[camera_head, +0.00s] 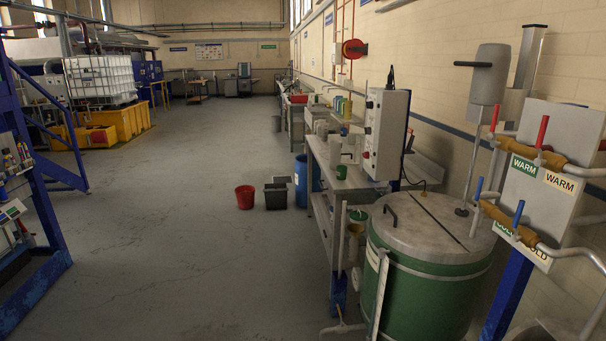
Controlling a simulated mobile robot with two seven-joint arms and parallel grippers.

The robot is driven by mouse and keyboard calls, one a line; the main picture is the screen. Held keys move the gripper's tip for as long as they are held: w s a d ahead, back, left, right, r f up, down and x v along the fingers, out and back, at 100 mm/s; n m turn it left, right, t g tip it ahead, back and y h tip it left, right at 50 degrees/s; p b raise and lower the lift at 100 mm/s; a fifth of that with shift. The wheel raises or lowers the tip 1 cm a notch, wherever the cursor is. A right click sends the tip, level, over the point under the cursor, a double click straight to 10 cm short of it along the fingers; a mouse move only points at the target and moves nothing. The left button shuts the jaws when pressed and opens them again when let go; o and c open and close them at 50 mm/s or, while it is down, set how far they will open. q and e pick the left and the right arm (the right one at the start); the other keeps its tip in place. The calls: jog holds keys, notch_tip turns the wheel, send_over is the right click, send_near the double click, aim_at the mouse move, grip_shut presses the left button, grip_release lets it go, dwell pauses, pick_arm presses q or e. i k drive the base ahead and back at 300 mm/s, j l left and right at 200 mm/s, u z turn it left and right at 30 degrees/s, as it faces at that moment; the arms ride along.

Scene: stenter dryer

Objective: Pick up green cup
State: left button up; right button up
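A small green item (358,215), perhaps a cup, is on the near end of the grey workbench (322,185), just left of the large green drum. Another small green item (347,108), also perhaps a cup, stands farther back along the bench line, next to a yellowish one (338,104). Neither of my grippers shows in the head view.
The green drum (425,300) with a grey lid stands at the front right, beside pipes and valves with a WARM sign (560,182). A red bucket (245,196) and a dark bin (276,195) stand on the floor. A blue frame (35,200) is at left. The middle floor is clear.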

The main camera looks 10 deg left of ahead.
aim_at(341, 170)
jog(key=i+j+u, duration=0.2)
jog(key=i, duration=0.15)
jog(key=i+u, duration=0.2)
jog(key=i+j+u, duration=0.1)
jog(key=i, duration=1.65)
jog(key=i+j+z, duration=0.1)
jog(key=i+z, duration=0.25)
jog(key=i+j+z, duration=0.2)
jog(key=i+z, duration=0.15)
jog(key=i+j+z, duration=0.35)
jog(key=i, duration=0.05)
